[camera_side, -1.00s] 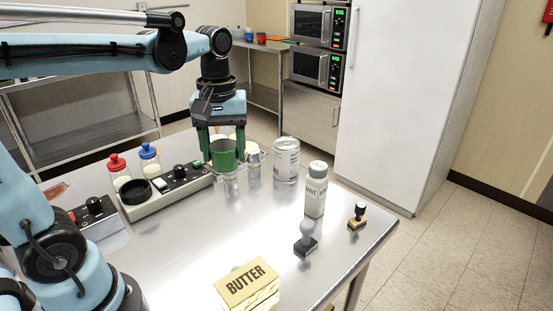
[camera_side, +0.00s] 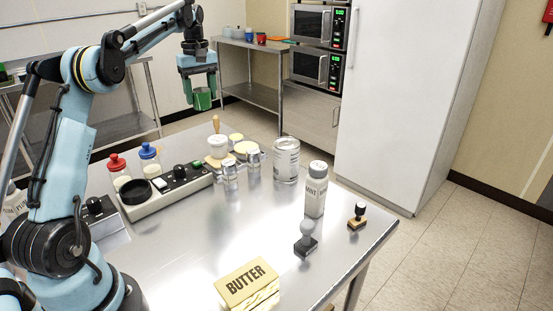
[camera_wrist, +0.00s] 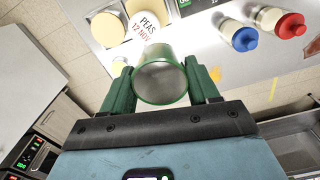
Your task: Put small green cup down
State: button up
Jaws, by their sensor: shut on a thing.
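The small green cup (camera_side: 202,99) is held between the green fingers of my gripper (camera_side: 199,88) in the side view. The cup hangs upright in the air, beyond the far edge of the steel table and above its height. In the wrist view the cup (camera_wrist: 160,78) shows its open mouth, with a finger of my gripper (camera_wrist: 162,88) on each side. Its inside looks empty.
The steel table (camera_side: 185,245) carries a butter box (camera_side: 247,283), a large can (camera_side: 286,160), a shaker (camera_side: 315,190), two stamps, red- and blue-topped bottles and a control panel (camera_side: 170,190). A steel shelf (camera_side: 250,93) stands behind. The table's middle is bare.

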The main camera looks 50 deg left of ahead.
jog(key=s+a+f+n, duration=0.2)
jog(key=s+a+f, duration=0.1)
jog(key=a, duration=0.7)
notch_tip(320, 180, down, 16)
jog(key=shift+d+r, duration=0.15)
dwell(0.3)
jog(key=o, duration=1.1)
